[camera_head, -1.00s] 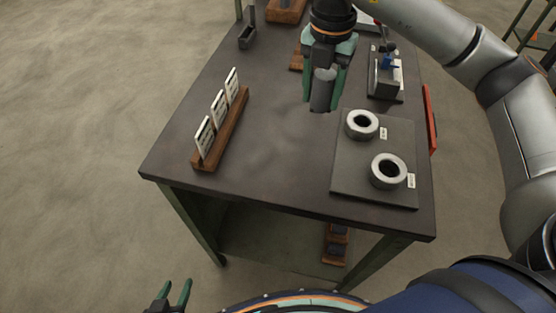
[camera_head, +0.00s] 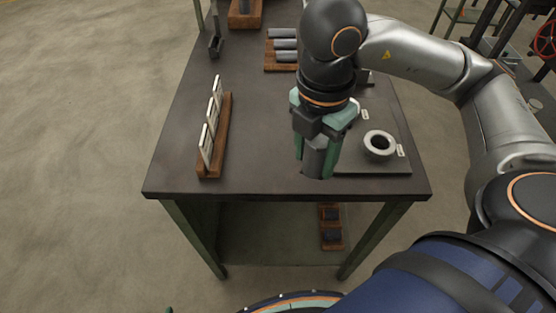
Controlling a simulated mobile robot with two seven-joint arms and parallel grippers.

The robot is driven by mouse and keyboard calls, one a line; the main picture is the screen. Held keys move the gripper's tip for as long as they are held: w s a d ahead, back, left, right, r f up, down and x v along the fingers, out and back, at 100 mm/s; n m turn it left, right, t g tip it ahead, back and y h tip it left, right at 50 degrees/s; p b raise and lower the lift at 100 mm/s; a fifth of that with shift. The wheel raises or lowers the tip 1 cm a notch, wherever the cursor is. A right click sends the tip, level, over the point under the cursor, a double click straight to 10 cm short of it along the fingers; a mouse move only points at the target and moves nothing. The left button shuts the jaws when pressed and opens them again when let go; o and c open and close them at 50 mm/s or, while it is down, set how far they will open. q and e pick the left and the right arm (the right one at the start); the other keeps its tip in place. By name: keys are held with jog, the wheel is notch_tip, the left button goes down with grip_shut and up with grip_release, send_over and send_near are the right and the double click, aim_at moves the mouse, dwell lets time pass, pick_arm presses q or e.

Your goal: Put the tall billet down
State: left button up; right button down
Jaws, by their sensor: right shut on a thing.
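The tall billet (camera_head: 313,162) is a dark grey cylinder held upright in my right gripper (camera_head: 315,160). The green fingers are shut on its sides, and its lower end shows below them. The gripper is over the front part of the dark table (camera_head: 262,165), just left of the grey plate with the rings. I cannot tell whether the billet's lower end touches the table top. Only a small tip, seemingly of my left gripper, shows at the bottom edge, too little to read its jaws.
A wooden rack (camera_head: 218,150) with several white cards stands left. A grey plate (camera_head: 372,168) carries a pale ring (camera_head: 380,145); my right arm hides more. Several grey billets (camera_head: 284,44) lie in a wooden tray at the back. The table's front edge is close; its middle left is clear.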

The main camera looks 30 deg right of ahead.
jog(key=shift+s+a, duration=0.15)
jog(key=shift+s, duration=0.15)
jog(key=w+d+f, duration=0.2)
jog(key=w+f, duration=0.2)
jog(key=w, duration=0.4)
send_over(285, 158)
notch_tip(285, 158, down, 6)
jog(key=shift+s+r, duration=0.1)
jog(key=shift+r, duration=0.05)
jog(key=shift+f, duration=1.65)
jog(key=shift+f, duration=0.2)
jog(key=shift+c, duration=1.2)
grip_release()
